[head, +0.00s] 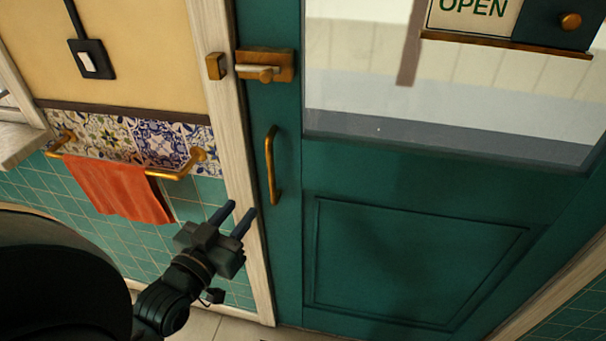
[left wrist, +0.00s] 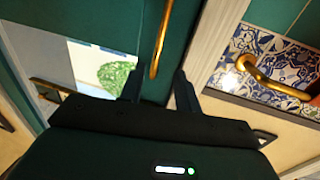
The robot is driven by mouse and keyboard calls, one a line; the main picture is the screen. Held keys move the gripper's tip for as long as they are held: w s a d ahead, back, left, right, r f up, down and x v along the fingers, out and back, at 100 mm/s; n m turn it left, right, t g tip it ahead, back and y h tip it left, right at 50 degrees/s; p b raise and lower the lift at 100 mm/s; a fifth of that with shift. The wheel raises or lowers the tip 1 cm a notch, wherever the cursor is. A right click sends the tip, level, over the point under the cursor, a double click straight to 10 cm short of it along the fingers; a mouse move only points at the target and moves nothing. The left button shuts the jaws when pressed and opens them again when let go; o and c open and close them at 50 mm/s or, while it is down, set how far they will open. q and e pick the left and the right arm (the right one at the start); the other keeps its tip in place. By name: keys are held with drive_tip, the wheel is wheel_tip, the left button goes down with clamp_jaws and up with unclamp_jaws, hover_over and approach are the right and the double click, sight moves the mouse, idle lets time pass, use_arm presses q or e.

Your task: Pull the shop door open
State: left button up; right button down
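The green shop door (head: 410,230) looks closed in its pale wooden frame (head: 238,170). A vertical brass pull handle (head: 271,165) is on its left side, below a brass latch (head: 265,66). My left gripper (head: 234,215) is in front of the door frame, below and left of the pull handle, its two dark fingers apart with nothing between them. In the left wrist view the pull handle (left wrist: 161,40) shows ahead of the open fingers (left wrist: 157,85), not visibly touched. My right gripper is in neither view.
A brass towel rail (head: 180,172) with an orange towel (head: 118,190) sticks out from the tiled wall left of the door. A pale counter (head: 20,142) is at the far left. An OPEN sign (head: 472,12) hangs at the door's glass.

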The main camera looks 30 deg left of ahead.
sight(269, 173)
use_arm(q)
drive_tip(key=w, duration=0.6)
drive_tip(key=w+p, duration=0.1)
drive_tip(key=w, duration=0.6)
drive_tip(key=shift+w+a+r, duration=0.15)
clamp_jaws()
